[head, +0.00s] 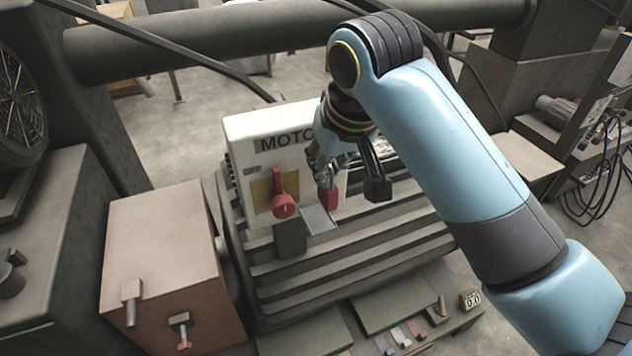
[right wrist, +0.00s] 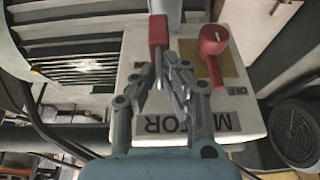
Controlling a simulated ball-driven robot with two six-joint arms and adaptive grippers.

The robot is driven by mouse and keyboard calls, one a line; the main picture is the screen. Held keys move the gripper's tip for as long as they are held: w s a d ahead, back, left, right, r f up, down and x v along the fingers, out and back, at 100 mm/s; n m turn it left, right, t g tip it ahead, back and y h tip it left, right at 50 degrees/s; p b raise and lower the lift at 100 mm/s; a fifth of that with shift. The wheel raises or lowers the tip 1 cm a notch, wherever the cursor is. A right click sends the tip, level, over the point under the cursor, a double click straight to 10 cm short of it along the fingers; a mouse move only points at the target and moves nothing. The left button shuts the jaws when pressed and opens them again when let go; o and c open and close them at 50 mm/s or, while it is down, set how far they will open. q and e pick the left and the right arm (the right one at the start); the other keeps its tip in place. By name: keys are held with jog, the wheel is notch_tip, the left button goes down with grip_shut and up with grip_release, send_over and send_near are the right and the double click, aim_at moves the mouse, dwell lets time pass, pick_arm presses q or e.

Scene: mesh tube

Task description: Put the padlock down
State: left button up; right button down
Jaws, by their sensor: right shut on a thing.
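The red padlock (head: 328,198) hangs from my right gripper (head: 322,165) in front of the white motor box (head: 242,128). The right wrist view shows the padlock (right wrist: 158,33) beyond the fingertips of my right gripper (right wrist: 172,80), which are shut on its upper part. A small grey shelf (head: 319,220) juts out just below the padlock in the head view; I cannot tell whether they touch. A red rotary handle (head: 285,205) on a yellow plate is to the left of the padlock in the head view. My left gripper is out of view.
A dark block (head: 290,238) sits under the handle. Dark ribbed steps (head: 350,262) spread below the box. A brown cabinet (head: 160,250) stands at left. Small loose items and a small display (head: 470,299) lie on the low bench in front.

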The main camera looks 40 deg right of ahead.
aim_at(318, 197)
jog(key=shift+w+a+f, duration=0.15)
jog(key=shift+w+f, duration=0.15)
jog(key=shift+w, duration=0.2)
jog(key=shift+w+a+f, duration=0.1)
jog(key=shift+w+f, duration=0.2)
jog(key=shift+w, duration=0.2)
notch_tip(318, 197, down, 4)
jog(key=shift+a+r+p, duration=0.1)
jog(key=shift+p, duration=0.4)
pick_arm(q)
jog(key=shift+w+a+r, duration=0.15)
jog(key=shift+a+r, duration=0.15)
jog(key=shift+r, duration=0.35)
pick_arm(e)
jog(key=shift+f, duration=0.2)
jog(key=c, duration=1.5)
grip_release()
jog(key=shift+f, duration=0.1)
jog(key=shift+o, duration=0.2)
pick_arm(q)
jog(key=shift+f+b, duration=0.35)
pick_arm(e)
jog(key=v, duration=1.2)
